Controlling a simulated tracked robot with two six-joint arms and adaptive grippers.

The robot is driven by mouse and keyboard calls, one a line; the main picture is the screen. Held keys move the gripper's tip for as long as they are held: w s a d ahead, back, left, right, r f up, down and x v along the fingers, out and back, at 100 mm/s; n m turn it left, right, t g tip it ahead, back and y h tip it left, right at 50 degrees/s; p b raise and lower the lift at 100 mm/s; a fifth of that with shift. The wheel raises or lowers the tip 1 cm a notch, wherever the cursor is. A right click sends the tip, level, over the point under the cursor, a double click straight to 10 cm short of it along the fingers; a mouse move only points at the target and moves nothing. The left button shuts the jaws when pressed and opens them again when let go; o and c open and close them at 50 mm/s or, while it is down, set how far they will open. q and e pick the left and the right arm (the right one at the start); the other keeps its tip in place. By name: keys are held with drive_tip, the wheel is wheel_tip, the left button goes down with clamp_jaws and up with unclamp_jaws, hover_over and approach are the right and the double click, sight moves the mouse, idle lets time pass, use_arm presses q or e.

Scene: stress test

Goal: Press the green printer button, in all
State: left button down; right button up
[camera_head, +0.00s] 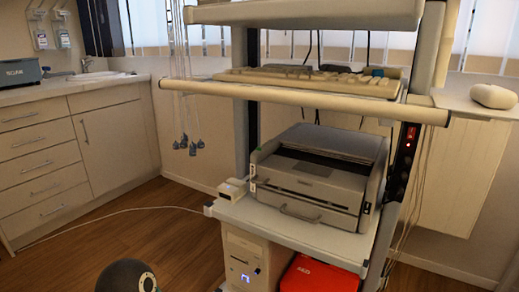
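The grey-white printer (312,190) sits on the middle shelf of a cart, with its front turned toward the lower left. Small pale marks show on its left front edge. Neither of my grippers is in view. A dark rounded shape shows at the bottom edge, left of the cart, and no fingers show on it.
The cart's white shelf (290,232) holds a small white box (233,189) left of the printer. A handle bar (300,97) crosses above. A computer tower (243,262) and red case (320,275) stand below. A lit power strip (404,155) is on the right post.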

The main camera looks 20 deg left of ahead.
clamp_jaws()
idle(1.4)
